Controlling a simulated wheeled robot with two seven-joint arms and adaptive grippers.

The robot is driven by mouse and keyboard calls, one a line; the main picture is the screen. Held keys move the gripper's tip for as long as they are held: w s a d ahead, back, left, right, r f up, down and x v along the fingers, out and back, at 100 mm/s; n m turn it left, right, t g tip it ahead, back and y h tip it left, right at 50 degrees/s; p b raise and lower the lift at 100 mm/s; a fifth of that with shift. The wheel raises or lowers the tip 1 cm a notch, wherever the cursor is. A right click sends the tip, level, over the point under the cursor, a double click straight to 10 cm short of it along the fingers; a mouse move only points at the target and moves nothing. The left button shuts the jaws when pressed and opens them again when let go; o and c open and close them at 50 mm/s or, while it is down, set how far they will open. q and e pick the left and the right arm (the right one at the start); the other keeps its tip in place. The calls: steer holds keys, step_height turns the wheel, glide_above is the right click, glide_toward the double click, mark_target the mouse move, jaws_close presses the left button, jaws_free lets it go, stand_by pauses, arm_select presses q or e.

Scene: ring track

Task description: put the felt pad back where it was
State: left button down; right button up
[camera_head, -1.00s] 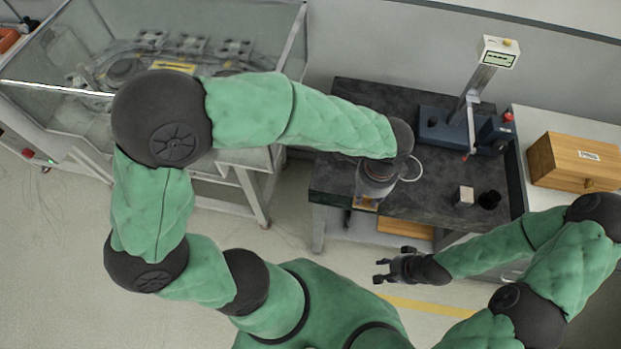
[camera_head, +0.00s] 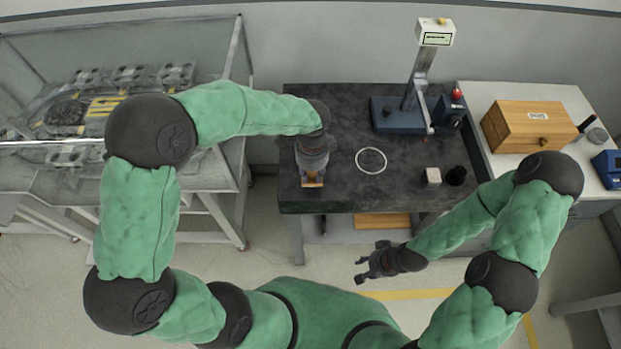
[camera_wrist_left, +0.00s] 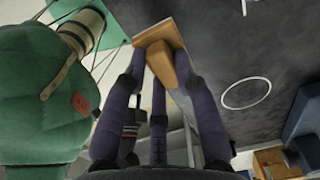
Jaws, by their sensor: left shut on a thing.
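My left gripper (camera_head: 312,176) points down over the left front part of the dark bench (camera_head: 340,190). It is shut on a tan-orange piece (camera_wrist_left: 160,37), which shows between the fingers in the left wrist view. I cannot tell from its look whether this is the felt pad. A thin white ring (camera_head: 371,160) lies on the bench to the right of this gripper, and shows whole in the left wrist view (camera_wrist_left: 246,93). My right gripper (camera_head: 368,268) is in front of the bench, away from everything, with its fingers apart and empty.
A pale block (camera_head: 432,176) and a small black cup (camera_head: 456,176) stand at the bench's right front. A blue-based stand (camera_head: 398,116) with a display is at the back. A wooden box (camera_head: 528,127) sits on the side table. The bench around the ring is clear.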

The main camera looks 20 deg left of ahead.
mark_target(311, 178)
arm_select(q)
steer(key=shift+w+a+f, duration=0.2)
steer(key=shift+w+f, duration=0.05)
steer(key=shift+f, duration=0.15)
steer(key=shift+w+a+f+b, duration=0.15)
steer(key=shift+f+b, duration=0.35)
steer(key=shift+f, duration=1.15)
steer(key=c, duration=1)
jaws_free()
steer(key=shift+f, duration=0.15)
steer(key=shift+o, duration=0.2)
step_height(311, 178, up, 12)
steer(key=p, duration=0.2)
steer(key=shift+r+p, duration=0.2)
steer(key=shift+p, duration=0.2)
